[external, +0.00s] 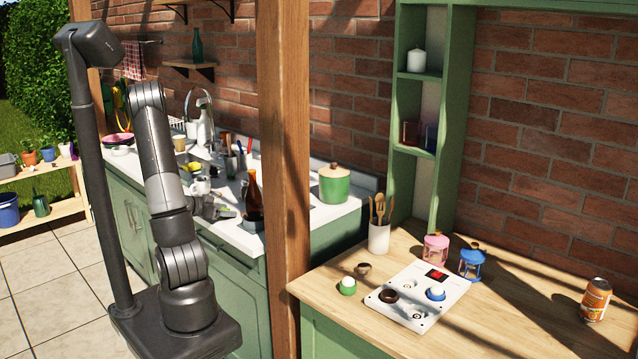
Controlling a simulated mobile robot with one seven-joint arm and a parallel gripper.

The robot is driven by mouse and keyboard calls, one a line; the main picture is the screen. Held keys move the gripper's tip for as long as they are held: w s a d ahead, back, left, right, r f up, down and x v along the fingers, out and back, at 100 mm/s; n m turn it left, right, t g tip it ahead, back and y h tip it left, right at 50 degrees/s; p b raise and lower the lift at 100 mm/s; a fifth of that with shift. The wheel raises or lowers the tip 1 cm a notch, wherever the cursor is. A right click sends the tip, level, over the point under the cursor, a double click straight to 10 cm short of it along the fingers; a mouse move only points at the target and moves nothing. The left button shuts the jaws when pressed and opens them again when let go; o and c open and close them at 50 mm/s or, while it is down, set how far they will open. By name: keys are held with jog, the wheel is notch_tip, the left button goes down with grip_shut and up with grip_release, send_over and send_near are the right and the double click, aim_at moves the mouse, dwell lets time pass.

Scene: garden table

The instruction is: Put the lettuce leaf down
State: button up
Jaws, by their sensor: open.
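My gripper (217,208) is over the front edge of the white counter (240,237), partly hidden by my own arm. It is open. A small green patch (228,213) shows at the fingertips, low over the counter. It may be the lettuce leaf, but it is too small to be sure. I cannot tell whether it touches the counter or the fingers.
A dark brown bottle (254,198) stands just right of my gripper. A white mug (200,186) stands close behind it. A green pot (334,186) is farther right. A wooden post (284,150) stands before the counter. The wooden worktop (500,330) has free room.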

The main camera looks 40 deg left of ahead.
jog(key=shift+o, duration=0.2)
jog(key=v, duration=1)
jog(key=shift+s, duration=0.4)
jog(key=shift+a, duration=0.15)
jog(key=w+a+r+n+g+y, duration=0.1)
jog(key=a+n+g+y, duration=0.1)
jog(key=a, duration=0.3)
jog(key=w+a+r+n+g+y, duration=0.1)
jog(key=a+n+g+y, duration=0.1)
jog(key=a+g+y, duration=0.1)
jog(key=w+a+r+n+g+y, duration=0.1)
jog(key=w+a+n+g+y, duration=0.1)
jog(key=a, duration=0.5)
jog(key=shift+g+y, duration=0.4)
jog(key=shift+y, duration=0.5)
jog(key=w+d+r+n+g+h, duration=0.2)
jog(key=w+d+h, duration=0.1)
jog(key=d, duration=0.6)
jog(key=w+d+r+n+g+h, duration=0.2)
jog(key=d+g+h, duration=0.15)
jog(key=d, duration=0.45)
jog(key=shift+t, duration=0.45)
jog(key=f, duration=0.6)
jog(key=w+f, duration=0.1)
jog(key=f, duration=0.3)
jog(key=shift+a+f, duration=0.15)
jog(key=shift+a, duration=0.2)
